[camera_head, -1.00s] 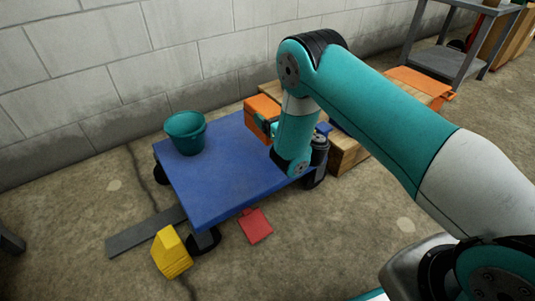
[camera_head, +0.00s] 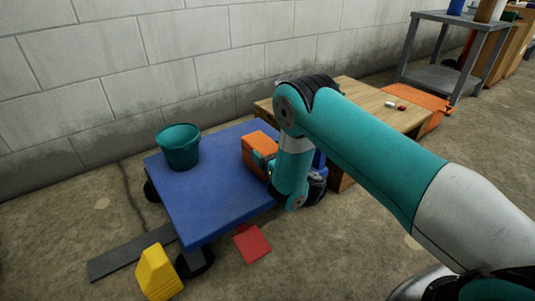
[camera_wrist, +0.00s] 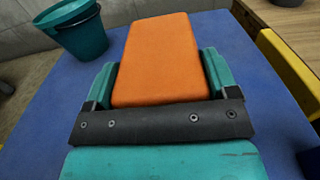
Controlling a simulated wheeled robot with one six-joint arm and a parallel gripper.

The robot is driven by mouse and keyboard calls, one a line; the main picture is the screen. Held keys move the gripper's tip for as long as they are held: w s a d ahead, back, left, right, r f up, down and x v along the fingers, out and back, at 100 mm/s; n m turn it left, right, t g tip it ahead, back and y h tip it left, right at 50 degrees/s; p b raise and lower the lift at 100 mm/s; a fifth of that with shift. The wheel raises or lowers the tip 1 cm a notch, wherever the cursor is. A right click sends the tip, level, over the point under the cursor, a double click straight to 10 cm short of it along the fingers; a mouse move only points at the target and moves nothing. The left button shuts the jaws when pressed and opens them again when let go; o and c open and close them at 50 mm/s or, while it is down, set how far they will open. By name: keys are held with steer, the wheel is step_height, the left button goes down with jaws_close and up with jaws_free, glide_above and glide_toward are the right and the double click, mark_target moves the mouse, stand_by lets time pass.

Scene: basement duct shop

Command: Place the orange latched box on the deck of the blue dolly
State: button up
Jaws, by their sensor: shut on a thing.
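The orange latched box (camera_head: 258,152) is at the right part of the blue dolly's deck (camera_head: 208,200), partly hidden by my arm in the head view. In the wrist view the orange box (camera_wrist: 160,62) lies between the two teal fingers of my gripper (camera_wrist: 160,80), with the blue deck (camera_wrist: 55,130) below and around it. My gripper is shut on the box. I cannot tell whether the box's underside touches the deck or is slightly above it. No latch shows on the visible faces.
A teal bucket (camera_head: 178,147) stands on the deck's back left. A wooden platform (camera_head: 365,98) is right behind the dolly. A yellow object (camera_head: 158,273), a red flat piece (camera_head: 252,244) and a dark strip (camera_head: 130,255) lie on the floor in front. A grey shelf (camera_head: 440,78) stands back right.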

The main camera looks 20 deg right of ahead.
steer(key=o, duration=0.7)
steer(key=shift+f, duration=0.15)
steer(key=o, duration=0.3)
steer(key=shift+o, duration=0.2)
